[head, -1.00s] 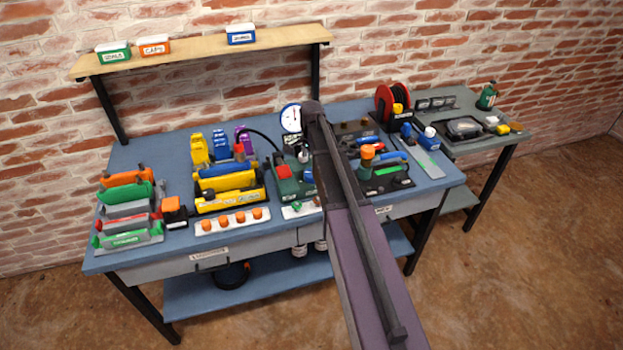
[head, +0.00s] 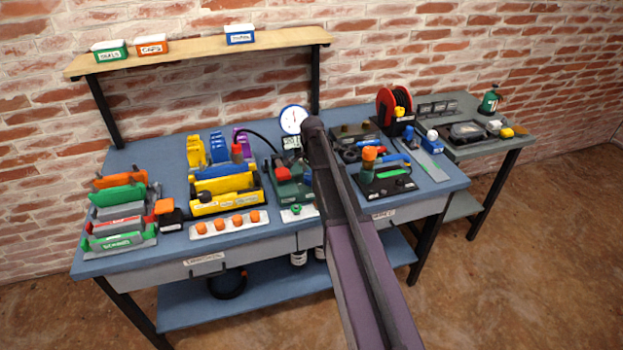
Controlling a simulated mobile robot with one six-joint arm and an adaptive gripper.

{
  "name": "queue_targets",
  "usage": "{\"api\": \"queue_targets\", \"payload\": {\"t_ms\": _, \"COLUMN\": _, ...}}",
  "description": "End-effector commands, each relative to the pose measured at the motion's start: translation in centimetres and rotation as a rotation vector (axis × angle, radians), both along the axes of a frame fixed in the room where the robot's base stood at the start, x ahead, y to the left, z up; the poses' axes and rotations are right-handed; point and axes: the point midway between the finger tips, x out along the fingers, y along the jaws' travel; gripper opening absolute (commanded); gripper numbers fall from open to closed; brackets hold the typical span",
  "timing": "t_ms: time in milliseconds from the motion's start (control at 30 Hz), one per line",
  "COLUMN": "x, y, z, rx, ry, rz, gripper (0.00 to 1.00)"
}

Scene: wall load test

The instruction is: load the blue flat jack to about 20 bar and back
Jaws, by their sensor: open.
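Several coloured pieces stand on the blue-topped bench: an upright blue piece (head: 219,147) sits between a yellow one and a purple one. A long blue block lies just in front, partly covered by yellow blocks (head: 223,184). I cannot tell which blue piece is the flat jack. A round white dial gauge (head: 293,119) stands at the back middle; its reading is too small to make out. A green unit with a red top (head: 290,187) sits in front of it, partly hidden by my arm. A black hose arches near the gauge. My gripper is hidden beyond my arm.
A rack of coloured pieces (head: 120,216) stands at the left. A white strip with orange knobs (head: 227,223) lies at the front. A red reel (head: 387,106) and a black tray (head: 384,185) stand right. A grey side table (head: 508,142) adjoins. A shelf (head: 200,49) overhangs the back.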

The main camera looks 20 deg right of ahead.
Motion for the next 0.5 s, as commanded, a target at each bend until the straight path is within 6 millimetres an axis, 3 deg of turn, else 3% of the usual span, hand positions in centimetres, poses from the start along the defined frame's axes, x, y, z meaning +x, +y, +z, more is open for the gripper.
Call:
{"api": "queue_targets", "payload": {"t_ms": 267, "x": 0.0, "y": 0.0, "z": -0.02, "rx": 0.0, "ry": 0.0, "rz": 0.0, "gripper": 1.0}}
{"api": "queue_targets", "payload": {"t_ms": 367, "x": 0.0, "y": 0.0, "z": -0.02, "rx": 0.0, "ry": 0.0, "rz": 0.0, "gripper": 0.76}}
{"api": "queue_targets", "payload": {"t_ms": 500, "x": -0.01, "y": 0.0, "z": -0.02, "rx": 0.0, "ry": 0.0, "rz": 0.0, "gripper": 0.35}}
